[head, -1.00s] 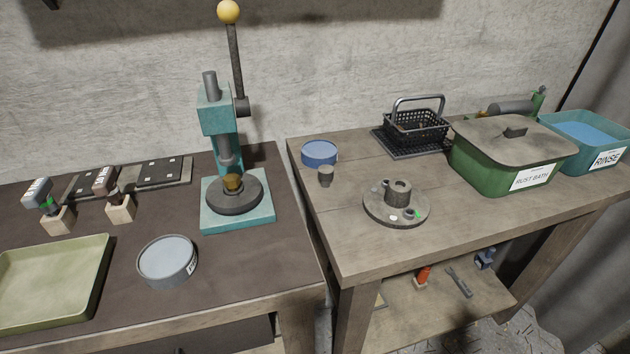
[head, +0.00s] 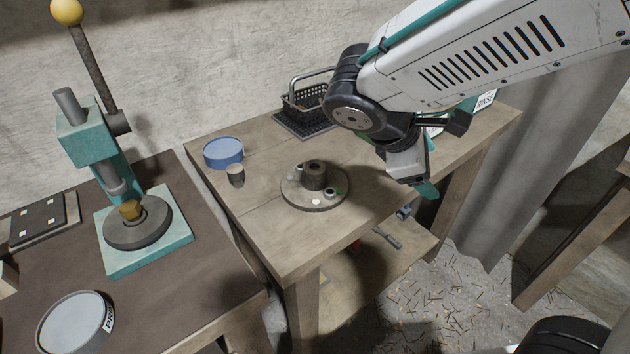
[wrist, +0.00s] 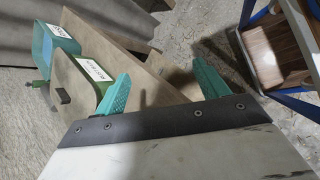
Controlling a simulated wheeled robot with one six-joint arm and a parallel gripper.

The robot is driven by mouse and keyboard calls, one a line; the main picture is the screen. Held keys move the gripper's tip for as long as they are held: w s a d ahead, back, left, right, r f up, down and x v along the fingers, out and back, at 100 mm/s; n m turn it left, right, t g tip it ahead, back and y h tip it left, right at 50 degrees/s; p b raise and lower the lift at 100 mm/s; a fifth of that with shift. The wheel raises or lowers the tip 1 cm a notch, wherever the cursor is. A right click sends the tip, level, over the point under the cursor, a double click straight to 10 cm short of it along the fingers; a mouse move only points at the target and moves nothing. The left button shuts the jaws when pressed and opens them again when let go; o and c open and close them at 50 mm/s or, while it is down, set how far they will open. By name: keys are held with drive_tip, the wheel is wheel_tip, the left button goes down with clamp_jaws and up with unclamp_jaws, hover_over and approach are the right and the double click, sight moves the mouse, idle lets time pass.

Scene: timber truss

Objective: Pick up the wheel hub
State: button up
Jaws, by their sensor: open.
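The wheel hub appears to be the grey round flanged disc with a raised centre boss (head: 314,180), lying flat on the right wooden bench in the head view. Small bits, one green, sit on its flange. My gripper (head: 427,190) hangs to the right of the hub, over the bench's front right side and apart from the hub. In the wrist view my gripper (wrist: 162,85) shows two teal fingers spread wide with nothing between them. The hub is not seen in the wrist view.
A blue round tin (head: 223,153) and a small dark cylinder (head: 236,176) stand left of the hub. A black wire basket (head: 305,105) is behind. A teal press (head: 90,150) stands on the left bench. The rust bath (wrist: 100,75) and rinse tub (wrist: 60,45) show in the wrist view.

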drive_tip(key=w+a+f+n+t+h, duration=0.1)
drive_tip(key=w+a+f+n+t, duration=0.3)
drive_tip(key=a+n, duration=0.4)
drive_tip(key=n+t+y, duration=0.2)
drive_tip(key=n+t, duration=0.3)
drive_tip(key=n, duration=0.2)
approach(312, 169)
drive_tip(key=x, duration=0.3)
drive_tip(key=shift+w+f, duration=0.25)
drive_tip(key=shift+f, duration=0.15)
drive_tip(key=shift+w+d+f, duration=0.15)
drive_tip(key=shift+w+f, duration=0.05)
drive_tip(key=shift+w, duration=0.1)
drive_tip(key=x, duration=0.6)
drive_tip(key=shift+w+d, duration=0.3)
drive_tip(key=shift+d, duration=0.1)
drive_tip(key=c, duration=1.3)
drive_tip(key=shift+c, duration=0.7)
drive_tip(key=shift+r, duration=0.15)
